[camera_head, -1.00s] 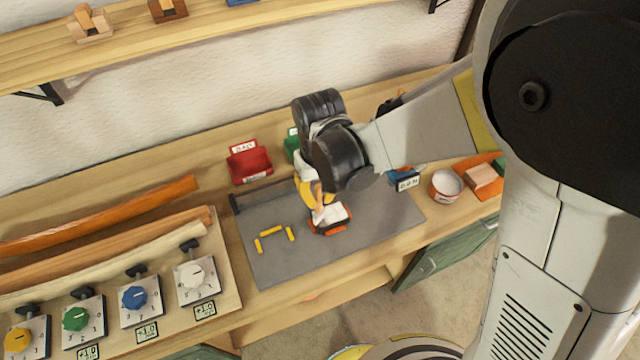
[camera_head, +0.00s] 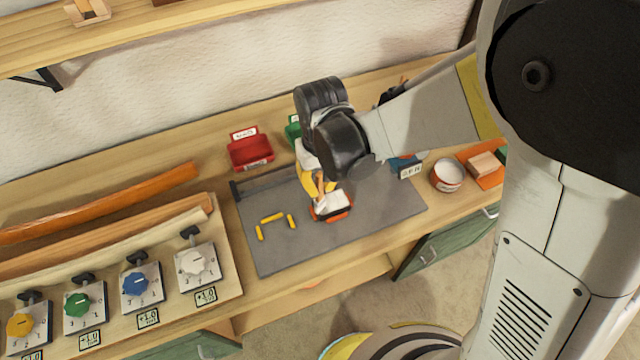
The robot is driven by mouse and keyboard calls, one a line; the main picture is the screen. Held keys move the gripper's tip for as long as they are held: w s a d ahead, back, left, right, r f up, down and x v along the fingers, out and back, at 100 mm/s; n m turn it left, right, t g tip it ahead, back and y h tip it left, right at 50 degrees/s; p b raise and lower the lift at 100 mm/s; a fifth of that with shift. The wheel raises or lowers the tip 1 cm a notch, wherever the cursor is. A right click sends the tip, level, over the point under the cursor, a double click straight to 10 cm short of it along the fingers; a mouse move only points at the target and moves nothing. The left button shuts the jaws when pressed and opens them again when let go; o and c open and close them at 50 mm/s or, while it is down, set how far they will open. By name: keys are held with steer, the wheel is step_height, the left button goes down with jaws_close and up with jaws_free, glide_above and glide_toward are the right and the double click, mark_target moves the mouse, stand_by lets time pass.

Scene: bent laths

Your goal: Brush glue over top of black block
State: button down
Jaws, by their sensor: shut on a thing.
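My gripper (camera_head: 312,182), with yellow fingers, points down over the grey mat and is partly hidden by my own wrist. It is shut on a slim wood-coloured handle, apparently the brush (camera_head: 320,188). The brush's lower end is over or against a small piece with a white top, dark parts and orange edges (camera_head: 333,212) on the mat. This piece may be the black block in an orange holder. I cannot tell whether the white is glue or whether the bristles touch it. A round white-and-red pot (camera_head: 447,174) stands to the right, off the mat.
Yellow corner strips (camera_head: 272,218) lie on the grey mat (camera_head: 285,255). A red bin (camera_head: 250,150) and a partly hidden green bin (camera_head: 293,131) stand behind. A wooden block sits on an orange tray (camera_head: 490,176) at right. Several dials (camera_head: 141,285) and bent laths (camera_head: 100,205) fill the left.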

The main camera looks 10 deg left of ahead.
steer(key=shift+f+b, duration=0.6)
steer(key=shift+f, duration=0.1)
steer(key=shift+w+d+b, duration=0.5)
steer(key=shift+w+d, duration=1.55)
steer(key=shift+d, duration=1.25)
steer(key=shift+s+a+r+b, duration=0.15)
steer(key=shift+s+a, duration=0.55)
steer(key=shift+a, duration=0.4)
steer(key=shift+s+a+f+b, duration=0.15)
steer(key=shift+s+a, duration=0.5)
steer(key=shift+a, duration=0.45)
steer(key=shift+s+a+r+b, duration=0.15)
steer(key=shift+s+a, duration=0.55)
steer(key=shift+a, duration=0.4)
steer(key=w+d, duration=0.4)
steer(key=d, duration=0.2)
steer(key=shift+d+b, duration=0.3)
steer(key=shift+b, duration=0.1)
step_height(320, 180, up, 6)
steer(key=p, duration=0.4)
